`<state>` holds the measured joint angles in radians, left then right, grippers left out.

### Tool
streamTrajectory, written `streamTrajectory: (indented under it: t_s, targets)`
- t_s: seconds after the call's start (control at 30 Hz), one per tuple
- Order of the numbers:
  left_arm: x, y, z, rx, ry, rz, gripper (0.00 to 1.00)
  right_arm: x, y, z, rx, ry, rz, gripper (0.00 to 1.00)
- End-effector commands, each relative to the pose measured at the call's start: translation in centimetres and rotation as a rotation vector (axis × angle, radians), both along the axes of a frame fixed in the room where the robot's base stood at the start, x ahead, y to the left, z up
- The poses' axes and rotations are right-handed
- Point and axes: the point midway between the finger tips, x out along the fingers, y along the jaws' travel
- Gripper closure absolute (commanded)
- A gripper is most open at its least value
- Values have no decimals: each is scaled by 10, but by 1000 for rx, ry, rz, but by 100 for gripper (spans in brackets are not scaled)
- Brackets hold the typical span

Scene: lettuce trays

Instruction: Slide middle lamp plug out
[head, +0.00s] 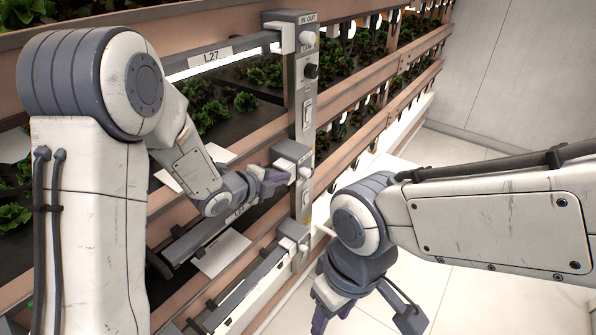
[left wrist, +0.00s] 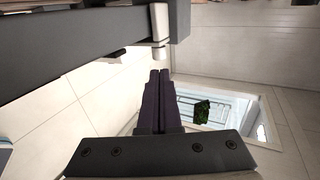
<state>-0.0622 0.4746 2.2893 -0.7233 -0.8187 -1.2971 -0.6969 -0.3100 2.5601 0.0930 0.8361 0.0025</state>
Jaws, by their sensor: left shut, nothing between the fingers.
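A white plug-like piece (left wrist: 159,30) on a grey bar is above the fingertips there. Contact cannot be told. My right gripper (head: 335,307) is low at the bottom edge, partly cut off.
The upper lamp bar, labelled L27 (head: 213,55), and the lower lamp end (head: 293,232) meet the same panel. Wooden rails (head: 400,50) hold lettuce trays. White floor (head: 455,290) is open at the right.

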Motion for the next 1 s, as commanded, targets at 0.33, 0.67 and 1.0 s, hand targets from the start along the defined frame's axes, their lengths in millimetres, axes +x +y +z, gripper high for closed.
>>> streamTrajectory:
  t_s: [0.33,0.67,1.0]
  targets:
    - [41,-31,-23,1,3,-2,100,0,0,29,0,0,5,50]
    - [53,-39,-32,1,1,0,100,0,0,35,0,-1,7,50]
    - [55,-36,-33,0,0,5,100,0,0,32,0,-1,6,50]
